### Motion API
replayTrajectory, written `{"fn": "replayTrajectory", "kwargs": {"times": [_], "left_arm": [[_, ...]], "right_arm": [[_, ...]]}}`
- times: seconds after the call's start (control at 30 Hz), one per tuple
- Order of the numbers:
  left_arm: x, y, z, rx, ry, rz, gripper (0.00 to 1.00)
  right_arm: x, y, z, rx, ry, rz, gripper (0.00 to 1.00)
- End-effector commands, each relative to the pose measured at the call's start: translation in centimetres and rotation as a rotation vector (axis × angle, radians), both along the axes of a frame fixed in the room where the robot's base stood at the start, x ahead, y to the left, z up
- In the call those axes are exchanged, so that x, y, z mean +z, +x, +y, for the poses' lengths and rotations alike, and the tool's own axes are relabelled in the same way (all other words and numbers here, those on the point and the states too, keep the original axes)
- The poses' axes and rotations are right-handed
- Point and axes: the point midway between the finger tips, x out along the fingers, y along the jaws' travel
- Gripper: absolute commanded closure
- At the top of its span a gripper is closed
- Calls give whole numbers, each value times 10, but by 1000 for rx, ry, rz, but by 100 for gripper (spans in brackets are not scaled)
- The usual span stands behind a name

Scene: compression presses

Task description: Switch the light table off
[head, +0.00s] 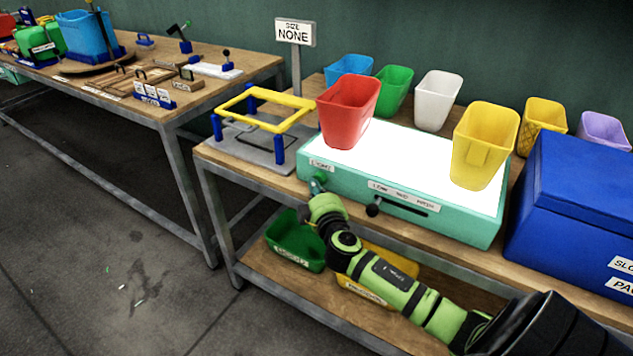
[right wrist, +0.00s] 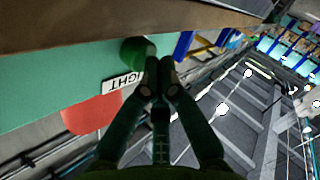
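The light table (head: 470,226) is a teal box with a bright, glowing white top. A small label reading LIGHT (head: 321,165) is on its front at the left end; it also shows upside down in the right wrist view (right wrist: 122,84). A green knob (right wrist: 136,52) sticks out beside that label. My right gripper (head: 315,186) is at this front left end, beside the knob. In the right wrist view the fingertips (right wrist: 159,72) are together with nothing visible between them, overlapping the knob's edge; I cannot tell if they touch it. My left gripper is out of view.
A red bin (head: 347,110) and a yellow bin (head: 484,145) stand on the lit top. A black slider knob (head: 373,210) is on the front, right of my gripper. A blue box (head: 575,205) is at right, a yellow frame (head: 265,105) at left. Green and yellow trays are below.

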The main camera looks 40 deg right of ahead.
Motion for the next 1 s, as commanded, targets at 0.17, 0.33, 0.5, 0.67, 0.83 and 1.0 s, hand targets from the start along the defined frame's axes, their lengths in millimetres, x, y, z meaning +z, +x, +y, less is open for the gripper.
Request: {"fn": "replayTrajectory", "kwargs": {"times": [0.17, 0.33, 0.5, 0.67, 0.83, 1.0], "left_arm": [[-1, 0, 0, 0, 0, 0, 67], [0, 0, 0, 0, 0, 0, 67], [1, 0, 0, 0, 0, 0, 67], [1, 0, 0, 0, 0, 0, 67], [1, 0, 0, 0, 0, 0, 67], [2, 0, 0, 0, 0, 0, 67]], "right_arm": [[1, 1, -4, -3, -2, -2, 100], [1, 1, -3, -3, -2, -2, 100], [1, -2, 3, -2, 0, -1, 100], [1, -4, 9, -1, -1, -1, 100], [1, -4, 9, -1, -2, -1, 100], [1, -6, 14, 1, 1, -1, 100]]}}
